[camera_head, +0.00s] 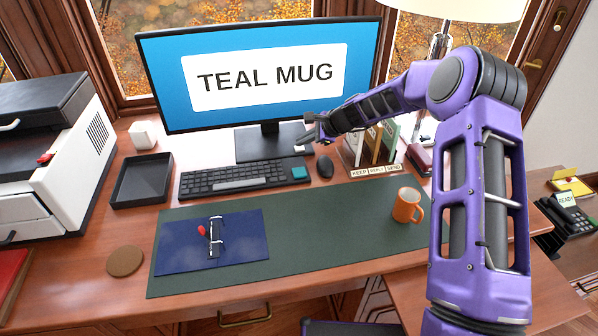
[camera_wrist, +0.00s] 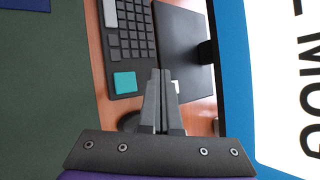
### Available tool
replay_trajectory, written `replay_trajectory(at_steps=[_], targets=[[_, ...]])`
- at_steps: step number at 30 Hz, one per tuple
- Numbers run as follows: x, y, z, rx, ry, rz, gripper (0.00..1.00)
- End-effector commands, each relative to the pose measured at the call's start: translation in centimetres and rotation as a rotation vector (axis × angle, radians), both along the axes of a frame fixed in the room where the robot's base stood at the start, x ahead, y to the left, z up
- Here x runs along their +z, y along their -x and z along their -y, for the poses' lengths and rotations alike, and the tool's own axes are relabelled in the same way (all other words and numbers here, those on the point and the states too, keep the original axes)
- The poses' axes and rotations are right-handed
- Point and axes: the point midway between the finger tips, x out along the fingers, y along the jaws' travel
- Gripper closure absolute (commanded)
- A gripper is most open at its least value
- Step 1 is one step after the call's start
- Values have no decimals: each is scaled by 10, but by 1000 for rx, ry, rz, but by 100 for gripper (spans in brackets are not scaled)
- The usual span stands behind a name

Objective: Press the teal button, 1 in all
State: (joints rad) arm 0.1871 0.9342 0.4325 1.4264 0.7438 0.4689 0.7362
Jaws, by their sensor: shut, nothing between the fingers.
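The teal button (camera_head: 299,174) is a square key at the right end of the dark keyboard (camera_head: 236,179). It also shows in the wrist view (camera_wrist: 125,82), to the left of the fingers. My gripper (camera_head: 306,136) is shut and empty, held in front of the lower right of the monitor, above and behind the button in the head view. In the wrist view the closed fingers (camera_wrist: 161,74) point toward the monitor stand, apart from the button.
The monitor (camera_head: 262,110) reads "TEAL MUG" and stands behind the keyboard. A dark mouse (camera_head: 325,166) sits right of the button, near a book rack (camera_head: 372,160). An orange mug (camera_head: 407,206) and a blue folder (camera_head: 180,245) lie on the green mat (camera_head: 330,230).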

Motion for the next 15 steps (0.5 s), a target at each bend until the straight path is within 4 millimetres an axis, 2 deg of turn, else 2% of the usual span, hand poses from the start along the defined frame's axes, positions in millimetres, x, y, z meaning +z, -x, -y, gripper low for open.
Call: replay_trajectory(at_steps=[8, 15], targets=[[-16, 0, 0, -1, 1, -1, 100], [-47, 0, 0, 0, 1, -1, 100]])
